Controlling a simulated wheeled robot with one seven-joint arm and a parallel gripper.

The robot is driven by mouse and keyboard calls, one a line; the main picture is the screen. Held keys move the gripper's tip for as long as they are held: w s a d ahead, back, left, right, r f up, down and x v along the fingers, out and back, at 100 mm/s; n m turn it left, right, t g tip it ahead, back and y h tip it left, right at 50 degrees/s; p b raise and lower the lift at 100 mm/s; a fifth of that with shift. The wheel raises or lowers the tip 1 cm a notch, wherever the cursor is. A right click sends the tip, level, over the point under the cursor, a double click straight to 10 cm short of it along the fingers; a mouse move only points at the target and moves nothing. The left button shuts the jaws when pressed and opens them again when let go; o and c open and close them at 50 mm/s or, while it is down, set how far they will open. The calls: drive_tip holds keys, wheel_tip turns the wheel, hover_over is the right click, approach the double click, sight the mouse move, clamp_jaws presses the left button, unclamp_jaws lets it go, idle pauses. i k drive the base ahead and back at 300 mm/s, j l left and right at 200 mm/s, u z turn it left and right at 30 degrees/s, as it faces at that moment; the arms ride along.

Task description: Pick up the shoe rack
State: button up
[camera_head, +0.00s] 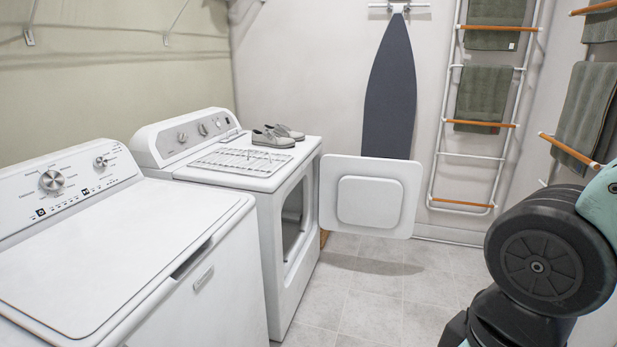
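A white wire shoe rack (233,161) lies flat on top of the white dryer (262,183), towards its front left. A pair of grey shoes (275,137) sits on the dryer top at the rear right, close by the rack; I cannot tell whether they touch it. A dark and teal part of my arm fills the lower right of the view, well away from the dryer. My gripper is not visible.
The dryer door (371,196) stands open, sticking out over the floor. A white washer (110,255) fills the lower left. An ironing board (390,90) hangs on the back wall. Towel ladders (489,115) stand at the right. The tiled floor (375,290) between is clear.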

sight(241, 154)
drive_tip(key=i+l, duration=0.1)
drive_tip(key=i, duration=0.4)
drive_tip(key=i+u, duration=0.15)
drive_tip(key=i, duration=0.35)
drive_tip(key=i+l, duration=0.2)
drive_tip(key=i, duration=0.3)
drive_tip(key=i+u, duration=0.4)
drive_tip(key=i+l+u, duration=0.15)
drive_tip(key=u, duration=0.3)
drive_tip(key=i+l+u, duration=0.2)
drive_tip(key=u, duration=0.2)
drive_tip(key=i+l+u, duration=0.2)
drive_tip(key=l+u, duration=0.2)
drive_tip(key=i+l+u, duration=0.15)
drive_tip(key=l+u, duration=0.3)
drive_tip(key=i+l+u, duration=0.15)
drive_tip(key=l+u, duration=0.25)
drive_tip(key=i+l+u, duration=0.1)
drive_tip(key=l+u, duration=0.25)
